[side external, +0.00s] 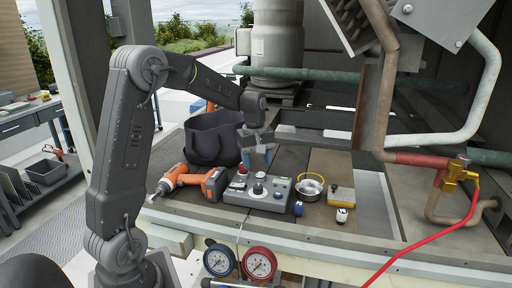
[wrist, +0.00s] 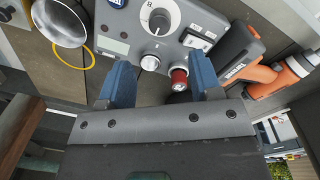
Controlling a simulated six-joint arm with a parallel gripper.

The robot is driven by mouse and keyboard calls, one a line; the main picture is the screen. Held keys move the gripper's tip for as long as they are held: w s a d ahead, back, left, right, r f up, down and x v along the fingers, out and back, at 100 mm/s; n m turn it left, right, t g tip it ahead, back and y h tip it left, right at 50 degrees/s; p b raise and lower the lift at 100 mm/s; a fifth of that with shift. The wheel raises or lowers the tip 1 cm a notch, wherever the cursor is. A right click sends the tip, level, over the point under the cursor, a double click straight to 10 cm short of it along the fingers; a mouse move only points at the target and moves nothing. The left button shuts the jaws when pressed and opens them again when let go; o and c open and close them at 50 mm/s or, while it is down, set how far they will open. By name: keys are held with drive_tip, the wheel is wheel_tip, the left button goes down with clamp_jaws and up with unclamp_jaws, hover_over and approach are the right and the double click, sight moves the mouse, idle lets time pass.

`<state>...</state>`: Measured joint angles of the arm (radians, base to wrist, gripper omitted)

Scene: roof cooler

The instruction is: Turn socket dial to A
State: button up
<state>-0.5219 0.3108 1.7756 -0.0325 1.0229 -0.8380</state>
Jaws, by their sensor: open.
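A grey control box (side external: 258,194) sits on the bench in the side view; it also shows in the wrist view (wrist: 122,28). In the wrist view it carries a large round dial (wrist: 159,22), a small pale knob (wrist: 150,63), a red knob (wrist: 179,77) and a rocker switch (wrist: 197,41). I cannot tell which is the socket dial, and no letter A is legible. My gripper (side external: 258,160) is just above the box's back side, pointing down. In the wrist view its blue fingers (wrist: 161,78) are open, apart on either side of the pale and red knobs, holding nothing.
An orange drill (side external: 190,182) lies left of the box, and a dark bag (side external: 212,138) stands behind. Pipes (side external: 378,90) and a red hose (side external: 425,241) are further right.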

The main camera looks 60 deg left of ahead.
wheel_tip(320, 180, up, 5)
drive_tip(key=shift+s+f, duration=0.1)
idle(0.3)
drive_tip(key=s+d+r+m+t, duration=0.1)
drive_tip(key=s+d+r+m, duration=0.25)
drive_tip(key=d, duration=0.35)
drive_tip(key=s+d+r+m+t, duration=0.1)
drive_tip(key=s+d+r+m, duration=0.1)
drive_tip(key=s+d+m, duration=0.3)
drive_tip(key=s+d+f+m+t, duration=0.2)
drive_tip(key=s+d+m+t, duration=0.1)
drive_tip(key=s+d+m, duration=0.4)
drive_tip(key=s+d, duration=0.2)
drive_tip(key=s, duration=0.1)
drive_tip(key=shift+s+d+f, duration=0.15)
drive_tip(key=shift+s+d, duration=0.05)
